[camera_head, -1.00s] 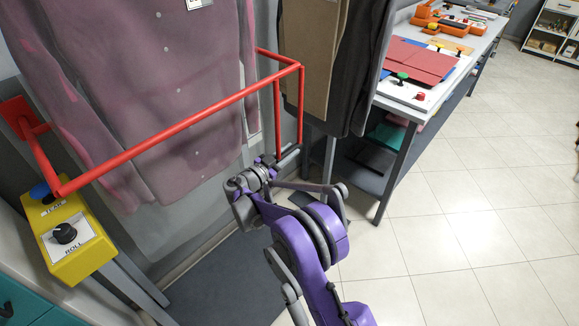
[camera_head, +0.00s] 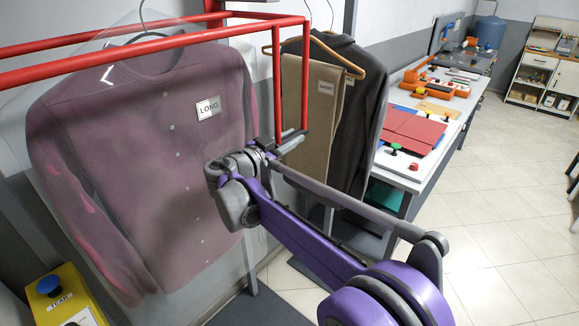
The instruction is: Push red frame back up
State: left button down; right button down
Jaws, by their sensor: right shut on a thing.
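The red frame (camera_head: 150,42) spans the upper left of the head view, with a long front bar, a back bar and upright bars at its right end. It stands in front of the upper part of a pinkish-purple garment under clear film (camera_head: 150,150). My right gripper (camera_head: 288,142) is shut on the lower end of the red frame's right upright bars. My purple right arm reaches up to it from the lower right. The frame's left end is outside the view. My left gripper is not in view.
A beige and a dark garment (camera_head: 345,115) hang on hangers just right of the frame. A yellow box with a blue button (camera_head: 48,285) is at the lower left. A long work table (camera_head: 425,170) stands at the right. Tiled floor (camera_head: 500,220) is clear beyond it.

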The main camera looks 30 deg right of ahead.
aim_at(303, 64)
notch_tip(303, 64, up, 18)
jog(key=shift+r, duration=0.1)
jog(key=c, duration=0.8)
grip_release()
jog(key=shift+o, duration=0.6)
jog(key=v, duration=1)
jog(key=shift+s+a, duration=0.1)
jog(key=shift+a, duration=0.25)
jog(key=shift+f, duration=0.25)
